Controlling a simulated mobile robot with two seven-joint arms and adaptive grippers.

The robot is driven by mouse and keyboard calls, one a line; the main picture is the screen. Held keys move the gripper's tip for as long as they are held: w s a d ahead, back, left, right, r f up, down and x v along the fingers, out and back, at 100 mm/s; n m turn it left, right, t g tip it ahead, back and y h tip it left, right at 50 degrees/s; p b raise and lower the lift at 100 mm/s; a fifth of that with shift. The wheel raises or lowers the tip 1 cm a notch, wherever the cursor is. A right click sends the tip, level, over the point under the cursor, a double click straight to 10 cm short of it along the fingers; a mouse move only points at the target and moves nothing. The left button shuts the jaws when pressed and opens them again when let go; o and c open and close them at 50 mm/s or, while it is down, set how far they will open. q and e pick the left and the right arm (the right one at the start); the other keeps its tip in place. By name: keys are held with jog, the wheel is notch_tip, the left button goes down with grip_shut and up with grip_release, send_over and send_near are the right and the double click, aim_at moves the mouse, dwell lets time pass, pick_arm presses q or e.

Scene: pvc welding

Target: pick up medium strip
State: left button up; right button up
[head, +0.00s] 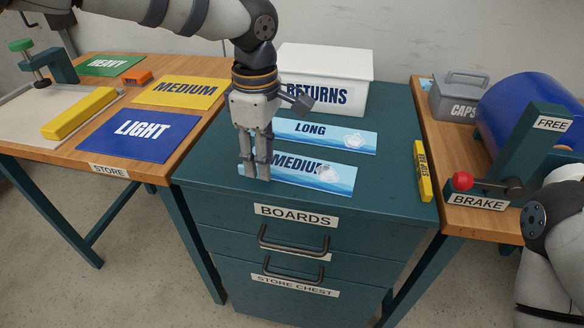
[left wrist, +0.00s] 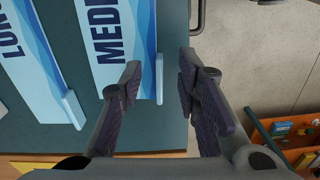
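The light blue and white board marked MEDIUM (head: 312,178) lies flat on the dark green chest top, near its front edge. It also shows in the left wrist view (left wrist: 110,15). A narrow pale blue bar (left wrist: 159,78) is at one end of this board; I cannot tell whether it is attached. My left gripper (head: 258,176) points down over the board's left end, partly covering the board. In the left wrist view its fingers (left wrist: 160,72) are apart, with the bar visible between them and nothing gripped. My right gripper is outside the views.
The LONG board (head: 312,132) lies behind, with a similar pale bar (left wrist: 71,108). A white RETURNS box (head: 330,70) stands at the back. A yellow bar (head: 422,170) lies at the chest's right edge. The left table (head: 185,120) holds coloured mats.

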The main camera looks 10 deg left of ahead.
pick_arm(q)
notch_tip(320, 180, down, 2)
jog(key=shift+f, duration=0.15)
grip_shut()
